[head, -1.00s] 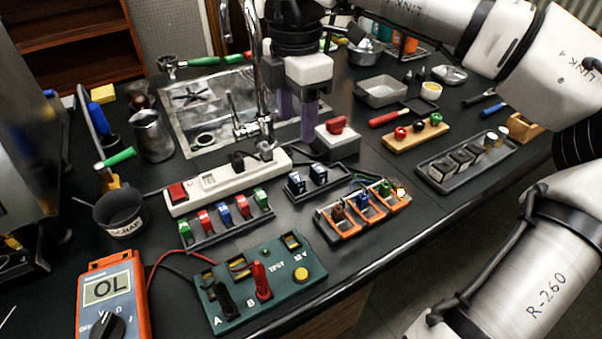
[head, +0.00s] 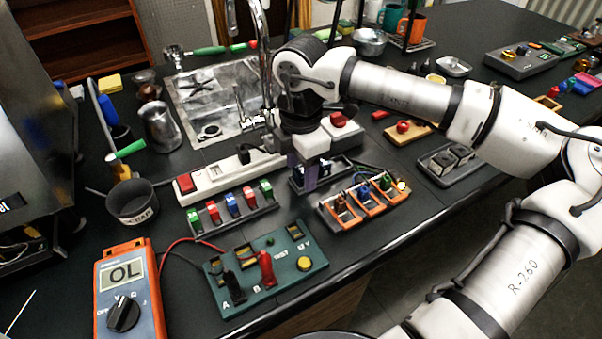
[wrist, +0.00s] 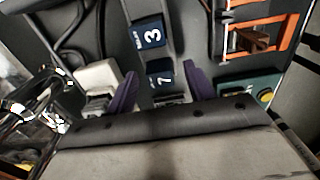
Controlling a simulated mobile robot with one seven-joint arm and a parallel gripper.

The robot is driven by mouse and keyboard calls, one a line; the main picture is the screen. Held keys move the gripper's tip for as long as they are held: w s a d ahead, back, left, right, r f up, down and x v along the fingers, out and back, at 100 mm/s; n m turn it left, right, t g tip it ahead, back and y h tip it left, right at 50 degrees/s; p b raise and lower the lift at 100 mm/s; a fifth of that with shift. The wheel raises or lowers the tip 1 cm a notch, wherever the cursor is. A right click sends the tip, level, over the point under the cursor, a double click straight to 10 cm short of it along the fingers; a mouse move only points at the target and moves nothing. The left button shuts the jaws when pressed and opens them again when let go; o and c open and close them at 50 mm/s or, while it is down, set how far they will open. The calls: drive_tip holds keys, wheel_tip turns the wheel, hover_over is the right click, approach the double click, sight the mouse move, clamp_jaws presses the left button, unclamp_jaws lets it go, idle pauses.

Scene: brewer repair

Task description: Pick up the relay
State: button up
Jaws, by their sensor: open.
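Two dark blue blocks that look like relays, marked 3 (wrist: 149,36) and 7 (wrist: 160,73), show in the wrist view. They sit in a row in a small dark tray (head: 343,178). My gripper (head: 304,178) is above this tray, pointing down, with its purple fingers apart. In the wrist view, my gripper (wrist: 161,82) has one finger on each side of the 7 block. The block's near end is hidden by the gripper body. I cannot tell whether the fingers touch it. In the head view my gripper hides most of the blocks.
A white power strip (head: 217,178) lies left of the tray. Orange holders (head: 345,215) stand close on its right. A rack of coloured fuses (head: 236,220) and a green test board (head: 320,259) are in front. An orange multimeter (head: 146,263) lies front left.

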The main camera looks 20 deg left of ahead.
drive_tip(key=c, duration=1.1)
drive_tip(key=shift+r, duration=0.1)
